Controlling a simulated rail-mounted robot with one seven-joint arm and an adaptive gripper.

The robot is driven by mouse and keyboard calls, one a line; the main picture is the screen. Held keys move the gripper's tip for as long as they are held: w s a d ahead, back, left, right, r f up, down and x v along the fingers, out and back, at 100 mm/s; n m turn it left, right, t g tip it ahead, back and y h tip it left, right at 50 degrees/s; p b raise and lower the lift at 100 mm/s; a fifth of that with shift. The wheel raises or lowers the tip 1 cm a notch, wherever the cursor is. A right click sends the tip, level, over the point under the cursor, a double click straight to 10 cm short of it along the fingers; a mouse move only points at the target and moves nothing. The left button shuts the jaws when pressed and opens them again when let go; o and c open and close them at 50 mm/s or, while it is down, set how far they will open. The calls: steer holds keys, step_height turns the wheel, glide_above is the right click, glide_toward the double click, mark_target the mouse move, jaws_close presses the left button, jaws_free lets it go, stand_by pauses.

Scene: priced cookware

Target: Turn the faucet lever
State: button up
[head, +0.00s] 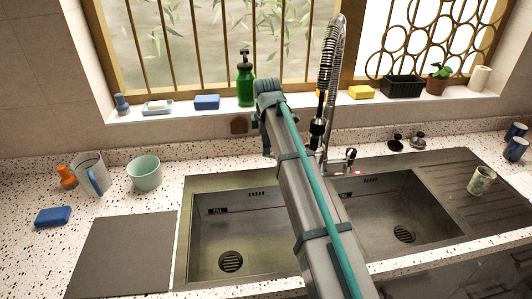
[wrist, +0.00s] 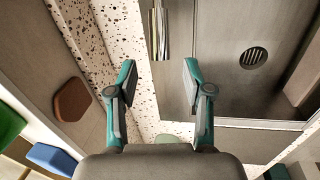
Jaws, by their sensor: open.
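The faucet (head: 329,70) stands behind the double sink in the head view, with a tall coiled neck and a dark spray head. A small metal lever (head: 350,157) shows at its base, to the right of my arm; part of the base is hidden behind the arm. In the wrist view my gripper (wrist: 159,78) is open, with nothing between its fingers. A shiny metal cylinder (wrist: 159,30), seemingly part of the faucet, lies beyond the fingertips, apart from them. I cannot make out the lever there.
The left basin (head: 210,235) and right basin (head: 425,205) are empty. On the sill stand a green bottle (head: 245,80), a blue sponge (head: 207,102) and a black planter (head: 402,87). A mint cup (head: 144,174) is on the left counter; a patterned cup (head: 481,181) is on the drainboard.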

steer(key=shift+w+f+p, duration=0.15)
steer(key=shift+f+p, duration=0.05)
steer(key=shift+f, duration=0.75)
steer(key=shift+w+f+p, duration=0.15)
steer(key=shift+w+f, duration=0.05)
steer(key=shift+f, duration=0.8)
steer(key=shift+w+f+p, duration=0.15)
steer(key=shift+f+p, duration=0.05)
steer(key=shift+f, duration=0.75)
steer(key=shift+a, duration=0.1)
jaws_close()
